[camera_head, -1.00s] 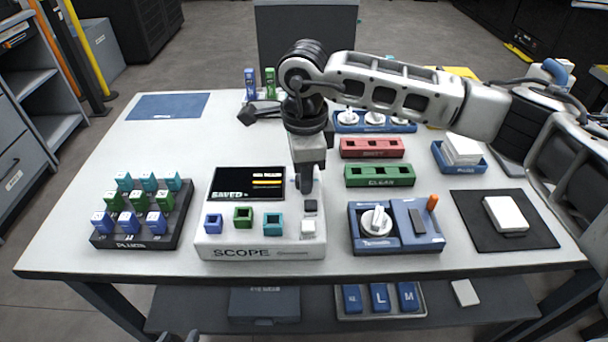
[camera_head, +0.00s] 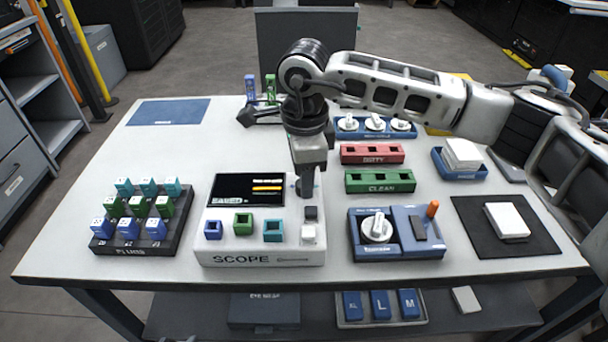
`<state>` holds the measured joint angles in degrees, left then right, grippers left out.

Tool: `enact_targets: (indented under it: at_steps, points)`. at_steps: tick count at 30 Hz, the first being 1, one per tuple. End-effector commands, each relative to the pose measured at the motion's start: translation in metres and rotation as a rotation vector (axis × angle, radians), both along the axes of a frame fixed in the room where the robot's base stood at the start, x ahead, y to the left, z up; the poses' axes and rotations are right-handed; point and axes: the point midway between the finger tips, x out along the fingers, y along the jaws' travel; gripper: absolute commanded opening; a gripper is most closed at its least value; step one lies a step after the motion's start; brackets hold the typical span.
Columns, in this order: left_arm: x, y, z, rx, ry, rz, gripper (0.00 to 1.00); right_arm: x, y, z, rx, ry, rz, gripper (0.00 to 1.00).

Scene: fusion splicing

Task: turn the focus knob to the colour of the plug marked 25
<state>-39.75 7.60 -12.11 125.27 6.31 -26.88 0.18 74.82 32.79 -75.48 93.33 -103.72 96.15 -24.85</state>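The scope (camera_head: 262,258) is a white box with a dark screen (camera_head: 232,190) showing coloured bars. Blue, green and teal sockets line its front. My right gripper (camera_head: 307,190) points down at the scope's right side, beside the screen. Its fingertips look close together; whether they grip anything is unclear. The focus knob is not clearly visible and may be behind the fingers. The plugs stand in a dark tray (camera_head: 180,232) at left: teal plugs (camera_head: 148,187) behind, green plugs (camera_head: 138,206) in the middle, blue plugs (camera_head: 128,228) in front. Their numbers are too small to read. My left gripper is not identifiable.
A blue device (camera_head: 398,250) with a white dial stands right of the scope. Green (camera_head: 380,187) and red (camera_head: 372,160) racks lie behind it. A dark mat (camera_head: 540,238) with a white block is at right. The table's left back is fairly clear.

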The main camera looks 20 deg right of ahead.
Motion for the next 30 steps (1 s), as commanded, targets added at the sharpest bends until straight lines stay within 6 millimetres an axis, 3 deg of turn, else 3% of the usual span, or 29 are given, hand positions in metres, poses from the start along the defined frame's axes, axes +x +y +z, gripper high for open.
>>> enact_targets:
  at_steps: [12,18,24,30]
  points:
    - [0.0,-0.001,-0.002,-0.004,-0.001,0.0,0.36,-0.002,0.001,0.095,0.003,-0.008,0.001,0.39]
    - [0.001,-0.001,0.001,-0.006,-0.006,0.0,0.36,-0.003,0.001,0.133,0.003,-0.006,0.0,0.39]
    - [0.001,-0.001,0.001,-0.006,-0.006,0.001,0.36,-0.004,0.001,0.15,0.002,-0.004,0.0,0.39]
    - [0.001,-0.001,0.001,-0.006,-0.005,0.0,0.36,-0.004,0.001,0.152,0.002,-0.003,0.001,0.39]
